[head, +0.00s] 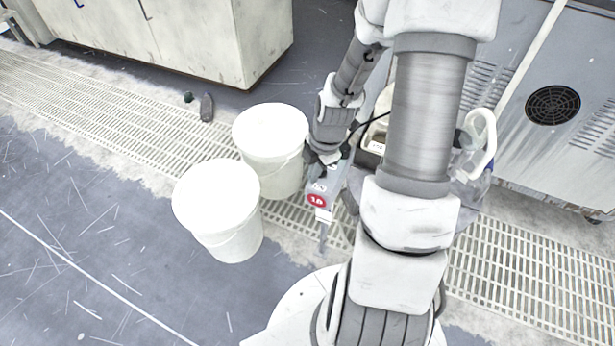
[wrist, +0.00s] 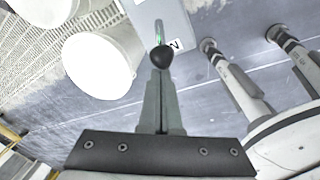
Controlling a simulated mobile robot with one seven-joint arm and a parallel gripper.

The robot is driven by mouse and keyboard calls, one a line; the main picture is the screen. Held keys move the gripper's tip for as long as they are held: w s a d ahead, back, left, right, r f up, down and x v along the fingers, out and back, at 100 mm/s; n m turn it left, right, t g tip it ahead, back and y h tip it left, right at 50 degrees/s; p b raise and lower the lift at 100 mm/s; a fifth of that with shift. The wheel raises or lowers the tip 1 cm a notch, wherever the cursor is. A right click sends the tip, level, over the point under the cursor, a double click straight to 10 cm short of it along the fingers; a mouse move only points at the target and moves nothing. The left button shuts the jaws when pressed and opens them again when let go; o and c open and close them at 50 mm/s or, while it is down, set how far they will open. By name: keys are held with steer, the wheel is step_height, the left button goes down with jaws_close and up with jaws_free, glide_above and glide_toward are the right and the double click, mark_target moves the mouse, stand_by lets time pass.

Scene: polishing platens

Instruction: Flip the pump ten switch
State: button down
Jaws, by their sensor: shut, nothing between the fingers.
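The pump ten switch is a grey box (head: 322,188) with a red label reading 10, on a thin post between the buckets and my arm. In the wrist view, the grey box (wrist: 178,22) shows a black ball knob (wrist: 161,57) in front of a slot with a green strip and a white label marked N. My gripper (wrist: 160,78) is shut and empty, its fingertips right at the knob; I cannot tell whether they touch it. In the head view my gripper (head: 322,160) is over the box top and hides the knob.
Two white buckets (head: 218,205) (head: 270,150) stand close to the left of the switch. A grey cabinet with a round fan (head: 553,105) is at the right. Open floor lies at the left.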

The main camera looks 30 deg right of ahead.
steer(key=shift+r+p, duration=0.15)
steer(key=shift+p, duration=0.2)
steer(key=shift+w+d+r, duration=0.1)
steer(key=shift+d, duration=0.05)
steer(key=shift+y+p, duration=0.3)
steer(key=shift+p, duration=0.15)
